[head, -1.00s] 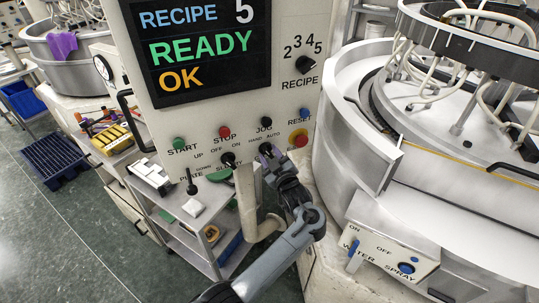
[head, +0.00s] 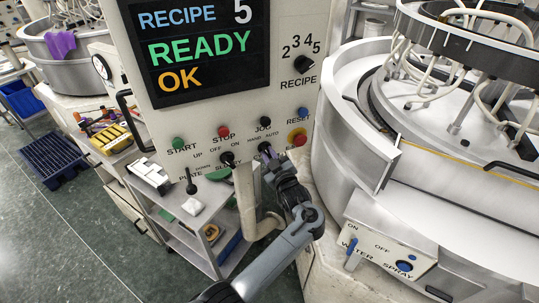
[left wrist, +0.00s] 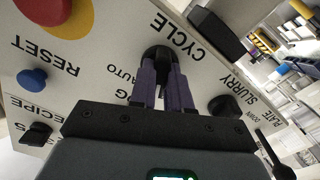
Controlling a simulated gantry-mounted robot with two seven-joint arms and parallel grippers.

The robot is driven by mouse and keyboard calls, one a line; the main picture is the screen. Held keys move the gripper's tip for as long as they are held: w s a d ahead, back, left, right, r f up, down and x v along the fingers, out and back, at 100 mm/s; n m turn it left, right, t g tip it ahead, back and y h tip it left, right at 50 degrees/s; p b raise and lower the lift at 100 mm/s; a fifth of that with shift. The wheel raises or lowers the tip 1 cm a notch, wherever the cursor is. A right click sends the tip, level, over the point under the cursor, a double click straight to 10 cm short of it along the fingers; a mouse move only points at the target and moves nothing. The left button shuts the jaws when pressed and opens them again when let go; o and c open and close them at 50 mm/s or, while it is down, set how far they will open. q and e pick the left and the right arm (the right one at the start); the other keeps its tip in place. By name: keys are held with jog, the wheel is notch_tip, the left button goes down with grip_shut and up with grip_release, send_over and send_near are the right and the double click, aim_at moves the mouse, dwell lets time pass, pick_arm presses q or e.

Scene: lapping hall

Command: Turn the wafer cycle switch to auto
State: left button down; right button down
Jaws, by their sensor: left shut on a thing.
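The wafer cycle switch (left wrist: 158,56) is a black knob on the pale control panel, beside the CYCLE lettering in the left wrist view. The AUTO mark shows next to it. My left gripper (left wrist: 157,76) has its two purple fingers closed on the knob, one on each side. In the head view the left gripper (head: 266,150) reaches the panel just below the HAND and AUTO lettering and covers most of the knob. I cannot tell which mark the knob points to. My right gripper is not in view.
Close by on the panel are the slurry switch (head: 228,158), the black jog button (head: 265,122), the blue reset button (head: 303,113) and the red emergency button (head: 297,138). The recipe knob (head: 304,63) is higher up. The round machine basin (head: 345,150) stands close on the right.

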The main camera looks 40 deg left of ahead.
pick_arm(q)
jog(key=m+p, duration=0.2)
jog(key=m, duration=0.1)
jog(key=shift+r, duration=0.2)
jog(key=m+p, duration=0.2)
jog(key=shift+m, duration=0.3)
jog(key=m+p, duration=0.2)
jog(key=m, duration=0.2)
jog(key=shift+f, duration=0.1)
jog(key=shift+a+m+p, duration=0.1)
jog(key=shift+m+p, duration=0.55)
jog(key=shift+m, duration=0.05)
jog(key=shift+f, duration=0.15)
jog(key=c, duration=1.1)
grip_release()
